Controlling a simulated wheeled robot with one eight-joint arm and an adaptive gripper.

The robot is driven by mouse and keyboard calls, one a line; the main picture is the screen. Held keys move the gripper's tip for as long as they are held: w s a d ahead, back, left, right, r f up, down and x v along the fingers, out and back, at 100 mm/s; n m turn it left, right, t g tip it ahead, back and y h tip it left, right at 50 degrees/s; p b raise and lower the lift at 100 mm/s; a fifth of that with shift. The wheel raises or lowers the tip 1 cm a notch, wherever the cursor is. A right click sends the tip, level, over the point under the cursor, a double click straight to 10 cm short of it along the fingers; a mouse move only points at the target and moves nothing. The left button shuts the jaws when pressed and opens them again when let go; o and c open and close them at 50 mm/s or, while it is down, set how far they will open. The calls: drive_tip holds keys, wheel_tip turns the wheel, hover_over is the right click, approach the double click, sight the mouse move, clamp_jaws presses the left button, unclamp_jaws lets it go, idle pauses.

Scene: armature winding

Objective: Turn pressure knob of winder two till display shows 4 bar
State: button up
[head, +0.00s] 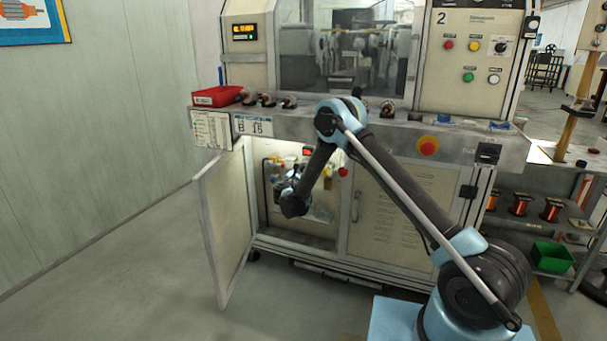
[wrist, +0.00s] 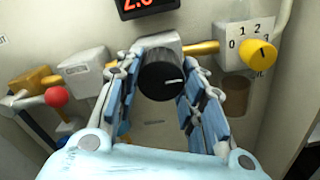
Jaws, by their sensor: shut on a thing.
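Winder two (head: 440,75) is the beige machine marked "2"; its lower left cabinet is open. Inside, the black pressure knob (wrist: 161,78) shows in the wrist view, with a white line on its face. My gripper (wrist: 161,92) is shut on this knob, one blue-padded finger on each side. The red display (wrist: 149,5) above it reads "2." and then a digit cut by the frame's top edge. The display also shows small in the head view (head: 307,150), too small to read.
A yellow dial (wrist: 258,52) with a numbered scale is right of the knob. A red ball handle (wrist: 56,96) is to the left. The open cabinet door (head: 222,230) stands left of my arm; a red emergency button (head: 428,145) is on the machine's front. The floor at left is clear.

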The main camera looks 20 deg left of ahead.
drive_tip(key=shift+s+a+m, duration=0.1)
drive_tip(key=shift+s+m, duration=0.15)
drive_tip(key=shift+m, duration=0.05)
drive_tip(key=shift+r+m, duration=0.1)
drive_tip(key=shift+m, duration=0.9)
drive_tip(key=m, duration=0.4)
drive_tip(key=shift+m, duration=0.3)
drive_tip(key=m, duration=0.4)
drive_tip(key=shift+d+m, duration=0.2)
drive_tip(key=shift+m, duration=1.5)
drive_tip(key=shift+w, duration=0.1)
drive_tip(key=o, duration=1)
drive_tip(key=shift+o, duration=0.3)
